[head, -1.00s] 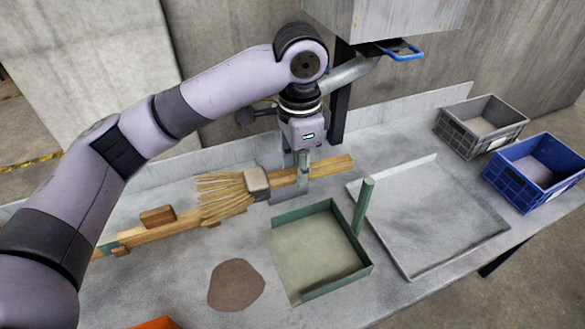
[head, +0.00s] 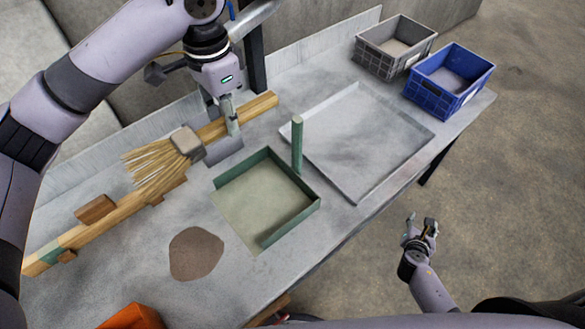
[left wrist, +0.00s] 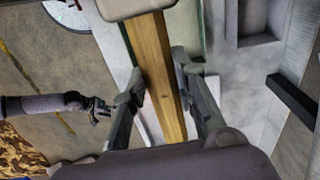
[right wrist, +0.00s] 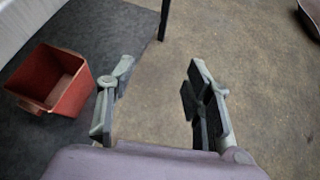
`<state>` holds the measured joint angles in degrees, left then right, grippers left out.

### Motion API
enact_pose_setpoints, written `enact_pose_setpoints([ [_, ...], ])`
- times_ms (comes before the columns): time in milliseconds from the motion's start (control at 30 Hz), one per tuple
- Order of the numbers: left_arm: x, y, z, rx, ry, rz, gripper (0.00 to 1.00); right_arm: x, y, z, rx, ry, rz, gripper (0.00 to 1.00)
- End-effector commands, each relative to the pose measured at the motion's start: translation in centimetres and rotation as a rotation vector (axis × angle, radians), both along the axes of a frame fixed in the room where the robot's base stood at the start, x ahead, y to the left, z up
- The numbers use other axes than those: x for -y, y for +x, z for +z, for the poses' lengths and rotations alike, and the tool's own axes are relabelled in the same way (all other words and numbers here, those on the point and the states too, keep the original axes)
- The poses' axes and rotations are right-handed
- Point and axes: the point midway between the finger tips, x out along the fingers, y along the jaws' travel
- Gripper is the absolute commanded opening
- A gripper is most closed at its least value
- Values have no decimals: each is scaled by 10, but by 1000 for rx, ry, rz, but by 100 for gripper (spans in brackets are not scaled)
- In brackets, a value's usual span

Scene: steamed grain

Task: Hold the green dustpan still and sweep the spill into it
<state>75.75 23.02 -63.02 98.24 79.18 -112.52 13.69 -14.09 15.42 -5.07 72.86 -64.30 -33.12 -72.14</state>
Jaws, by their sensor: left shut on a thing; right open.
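The green dustpan (head: 312,212) lies on the grey table, its upright green handle (head: 297,145) at the back right corner. The spill (head: 196,253) is a flat brown patch left of the dustpan's front, apart from it. The broom has pale straw bristles (head: 150,165), a grey block (head: 187,141) and a wooden handle (head: 262,104). My left gripper (head: 230,130) is shut on the handle near the block; the handle also shows between its fingers in the left wrist view (left wrist: 160,75). My right gripper (head: 422,230) is open and empty, off the table's front edge, apart from the dustpan.
A shallow grey tray (head: 365,190) lies right of the dustpan. A grey crate (head: 392,62) and a blue crate (head: 440,96) stand at the far right. A wooden rail (head: 75,236) runs along the back left. An orange container (head: 135,317) is at the bottom edge.

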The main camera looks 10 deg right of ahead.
Motion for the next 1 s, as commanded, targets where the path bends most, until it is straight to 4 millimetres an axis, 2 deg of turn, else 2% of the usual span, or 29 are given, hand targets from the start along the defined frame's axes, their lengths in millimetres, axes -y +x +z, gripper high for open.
enact_pose_setpoints([
  [33, 0, 0, 0, 0, 0, 0, 0, 3, 17, 26, 7, -110, 60, 47],
  [67, 0, 0, 0, 0, 0, 0, 0, 2, 26, 42, 8, -180, 94, 47],
  [133, 0, 0, 0, 0, 0, 0, 0, -13, 46, 76, 16, -329, 173, 47],
  [200, 0, 0, 0, 0, 0, 0, 0, -45, 60, 100, 35, -426, 240, 47],
  [267, 0, 0, 0, 0, 0, 0, 0, -78, 67, 114, 59, -461, 284, 47],
  [300, 0, 0, 0, 0, 0, 0, 0, -101, 70, 120, 78, -467, 309, 47],
  [467, 0, 0, 0, 0, 0, 0, 0, -193, 76, 148, 167, -445, 390, 47],
  [600, 0, 0, 0, 0, 0, 0, 0, -268, 75, 183, 258, -410, 441, 47],
  [700, 0, 0, 0, 0, 0, 0, 0, -313, 71, 210, 321, -386, 467, 47],
  [833, 0, 0, 0, 0, 0, 0, 0, -356, 65, 243, 391, -359, 487, 47],
  [1000, 0, 0, 0, 0, 0, 0, 0, -384, 59, 269, 443, -338, 498, 47],
])
